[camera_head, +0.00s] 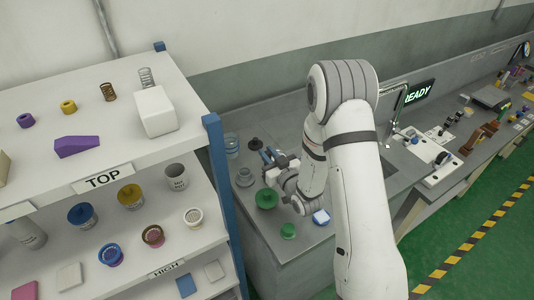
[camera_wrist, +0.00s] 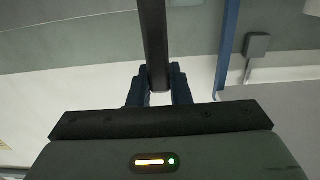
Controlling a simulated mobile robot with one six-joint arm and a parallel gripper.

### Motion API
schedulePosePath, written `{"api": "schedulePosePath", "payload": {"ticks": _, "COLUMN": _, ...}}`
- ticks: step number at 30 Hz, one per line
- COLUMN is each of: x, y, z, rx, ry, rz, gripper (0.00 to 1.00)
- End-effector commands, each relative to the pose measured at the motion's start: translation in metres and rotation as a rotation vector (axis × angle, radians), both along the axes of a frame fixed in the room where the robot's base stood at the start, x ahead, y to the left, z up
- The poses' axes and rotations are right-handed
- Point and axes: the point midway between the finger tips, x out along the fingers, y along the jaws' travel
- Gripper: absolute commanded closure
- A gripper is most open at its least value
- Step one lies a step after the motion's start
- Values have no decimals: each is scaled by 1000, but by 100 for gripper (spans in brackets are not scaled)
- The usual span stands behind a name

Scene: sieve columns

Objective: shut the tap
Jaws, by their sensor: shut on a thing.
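My arm hides part of the sink, and I cannot make out a tap handle. My gripper (camera_head: 265,155) is well to the left of the tap, low over the grey bench. In the wrist view its blue fingers (camera_wrist: 158,82) are shut on a dark straight bar (camera_wrist: 154,40). A small black thing (camera_head: 255,143) shows at the fingertips in the head view; its full shape is unclear.
A white shelf with a blue post (camera_head: 217,165) is at left. A white panel (camera_head: 420,160) lies right of the sink.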

Motion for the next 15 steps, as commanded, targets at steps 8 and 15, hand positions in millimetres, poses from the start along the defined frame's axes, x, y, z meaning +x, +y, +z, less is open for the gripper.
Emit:
{"api": "schedulePosePath", "payload": {"ticks": 8, "x": 0, "y": 0, "z": -2, "rx": 1, "ry": -1, "rz": 1, "gripper": 100}}
{"api": "schedulePosePath", "payload": {"ticks": 15, "x": 0, "y": 1, "z": -2, "rx": 1, "ry": -1, "rz": 1, "gripper": 72}}
